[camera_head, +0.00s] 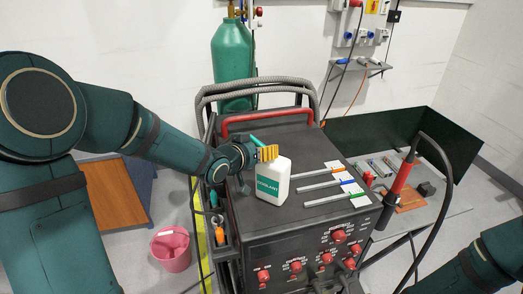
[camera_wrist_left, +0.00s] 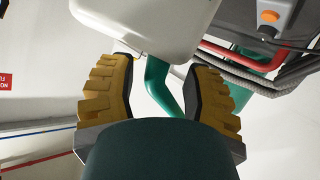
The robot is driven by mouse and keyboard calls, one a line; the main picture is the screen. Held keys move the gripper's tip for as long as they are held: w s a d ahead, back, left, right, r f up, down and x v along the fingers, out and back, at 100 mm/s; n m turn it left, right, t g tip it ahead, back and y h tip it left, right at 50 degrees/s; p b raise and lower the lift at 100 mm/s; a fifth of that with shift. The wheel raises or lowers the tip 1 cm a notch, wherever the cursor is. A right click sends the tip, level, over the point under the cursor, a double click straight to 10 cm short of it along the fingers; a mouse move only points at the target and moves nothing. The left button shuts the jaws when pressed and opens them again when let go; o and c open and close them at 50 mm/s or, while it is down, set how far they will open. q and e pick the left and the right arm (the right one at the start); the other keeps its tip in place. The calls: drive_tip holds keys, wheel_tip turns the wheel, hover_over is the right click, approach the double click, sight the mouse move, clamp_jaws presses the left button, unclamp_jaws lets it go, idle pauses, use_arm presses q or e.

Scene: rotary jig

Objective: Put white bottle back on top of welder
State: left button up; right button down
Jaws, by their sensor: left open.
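The white bottle (camera_head: 273,182), labelled COOLANT and fitted with a green spout (camera_head: 257,141), appears upright on the dark top of the welder (camera_head: 305,150), near its left edge. My left gripper (camera_head: 266,153) is at the upper part of the bottle, with yellow ridged pads. In the left wrist view the pads of the left gripper (camera_wrist_left: 163,88) stand apart. The green spout (camera_wrist_left: 160,85) runs between them, and the white bottle (camera_wrist_left: 150,22) fills the top. Whether a pad touches the bottle cannot be told. My right arm shows at lower right; its gripper is out of frame.
Flat tools (camera_head: 322,185) lie on the welder top right of the bottle. A red handle (camera_head: 266,115) crosses behind, with a green gas cylinder (camera_head: 232,55) beyond. A torch (camera_head: 402,178) with a black cable rises at the right. A pink bucket (camera_head: 170,250) stands on the floor.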

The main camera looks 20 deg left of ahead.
use_arm(q)
drive_tip(key=shift+r, duration=0.2)
drive_tip(key=p+v, duration=0.1)
drive_tip(key=v, duration=1.1)
drive_tip(key=shift+f, duration=0.1)
